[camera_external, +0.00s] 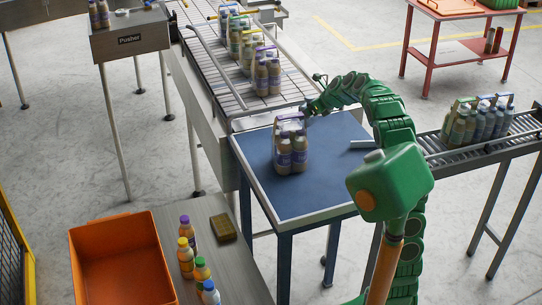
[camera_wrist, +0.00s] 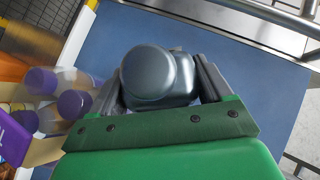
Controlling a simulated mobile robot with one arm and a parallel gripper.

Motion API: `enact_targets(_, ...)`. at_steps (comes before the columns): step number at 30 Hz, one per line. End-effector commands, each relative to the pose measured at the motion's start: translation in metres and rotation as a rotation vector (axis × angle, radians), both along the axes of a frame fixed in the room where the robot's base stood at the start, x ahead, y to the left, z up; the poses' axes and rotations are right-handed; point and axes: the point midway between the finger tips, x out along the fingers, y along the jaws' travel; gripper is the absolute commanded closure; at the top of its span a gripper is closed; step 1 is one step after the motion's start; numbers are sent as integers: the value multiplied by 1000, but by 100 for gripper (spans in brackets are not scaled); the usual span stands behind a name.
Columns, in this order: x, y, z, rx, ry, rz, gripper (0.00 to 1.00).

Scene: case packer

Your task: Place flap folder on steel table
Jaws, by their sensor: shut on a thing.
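My gripper (camera_external: 310,108) is over the far edge of the blue-topped table (camera_external: 325,185). In the wrist view my gripper (camera_wrist: 160,100) is shut on a rounded dark grey part (camera_wrist: 158,75), held between its two fingers. The rest of this part is hidden, so I cannot tell for sure that it is the flap folder. In the outside view the held part is too small to make out. The grey table (camera_external: 232,270) at the lower left, which looks like the steel table, is away from my gripper.
A bottle pack (camera_external: 291,150) stands on the blue top close to my gripper. A conveyor (camera_external: 200,45) with bottle packs lies behind; a roller track (camera_external: 480,150) is right.

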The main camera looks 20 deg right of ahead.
Motion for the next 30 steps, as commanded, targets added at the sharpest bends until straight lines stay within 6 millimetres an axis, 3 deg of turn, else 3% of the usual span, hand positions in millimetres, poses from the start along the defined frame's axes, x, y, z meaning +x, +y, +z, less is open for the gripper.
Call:
enact_targets(8, 34, 38, 7, 5, -1, 115, 77)
enact_targets(13, 47, 79, 14, 5, 2, 238, 77)
enact_targets(16, 46, 115, 21, 5, 4, 345, 77)
enact_targets(23, 19, 198, 28, -2, 13, 609, 77)
enact_targets(30, -29, 275, 20, -13, 15, 870, 77)
